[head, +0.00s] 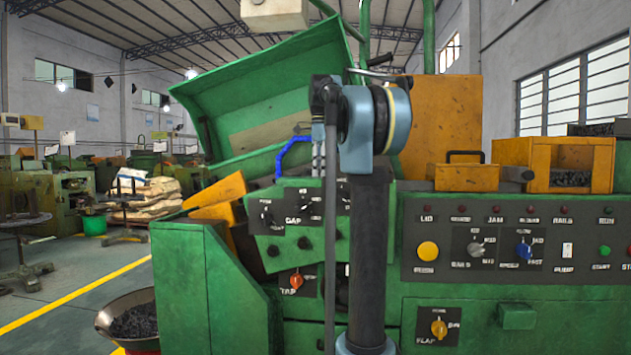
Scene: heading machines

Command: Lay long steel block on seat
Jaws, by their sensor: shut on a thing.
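My own arm stands upright in the middle of the head view, with a dark column and a blue-grey joint at its top. My gripper is not visible; the arm and the green machine may hide it. I cannot make out a long steel block anywhere. No seat for it can be told for sure. A low round-topped stand (25,219) is at the far left, with dark items on it too small to tell.
A large green machine (200,290) fills the middle and right, with a control panel (510,246) of knobs and lamps. Its green lid (265,90) is raised. An orange bin (597,165) holds dark pieces. A bowl (130,320) of dark pieces is lower left. Floor at left is open.

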